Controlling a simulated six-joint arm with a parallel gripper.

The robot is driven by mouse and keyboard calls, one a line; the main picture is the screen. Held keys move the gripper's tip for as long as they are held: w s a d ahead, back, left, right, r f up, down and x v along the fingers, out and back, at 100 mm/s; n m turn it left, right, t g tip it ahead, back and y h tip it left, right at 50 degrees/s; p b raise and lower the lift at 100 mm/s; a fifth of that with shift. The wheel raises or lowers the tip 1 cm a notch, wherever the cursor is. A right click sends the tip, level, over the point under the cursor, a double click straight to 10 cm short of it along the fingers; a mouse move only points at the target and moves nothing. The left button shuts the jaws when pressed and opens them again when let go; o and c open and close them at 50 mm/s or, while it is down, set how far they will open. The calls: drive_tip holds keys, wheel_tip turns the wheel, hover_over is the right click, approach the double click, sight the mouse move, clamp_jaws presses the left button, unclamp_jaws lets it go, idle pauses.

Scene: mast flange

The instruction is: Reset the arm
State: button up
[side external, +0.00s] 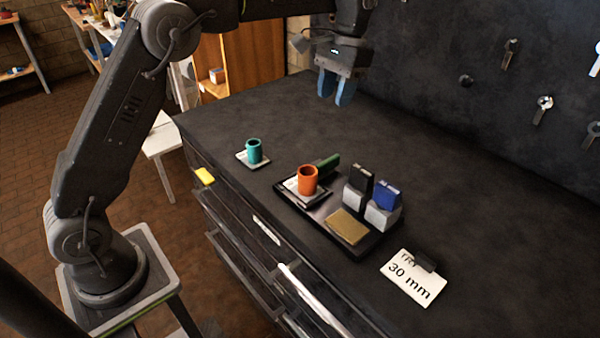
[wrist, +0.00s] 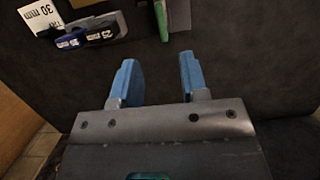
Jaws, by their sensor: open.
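My gripper (side external: 337,88) has blue fingers and hangs above the far part of the dark workbench (side external: 240,115) in the side external view. The fingers are apart with nothing between them. In the wrist view my gripper (wrist: 155,75) also shows open and empty, with bare dark bench beyond its fingertips. It is clear of the tray (side external: 365,248) and the objects on it.
The tray holds an orange cup (side external: 307,180), a green piece (side external: 327,164), a black block (side external: 361,178), a blue block (side external: 387,194) and a tan pad (side external: 347,227). A teal cup (side external: 254,151) stands left of it. A "30 mm" card (side external: 413,278) lies right. Tools hang on the back wall.

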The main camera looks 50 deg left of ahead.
drive_tip(key=s+r+t, duration=0.2)
drive_tip(key=s+r, duration=0.1)
drive_tip(key=s, duration=0.5)
drive_tip(key=s+r+t, duration=0.3)
drive_tip(key=s, duration=0.5)
drive_tip(key=s+f+t, duration=0.3)
drive_tip(key=s+f, duration=0.4)
drive_tip(key=s, duration=0.5)
drive_tip(key=shift+s+a, duration=0.4)
drive_tip(key=shift+a, duration=0.05)
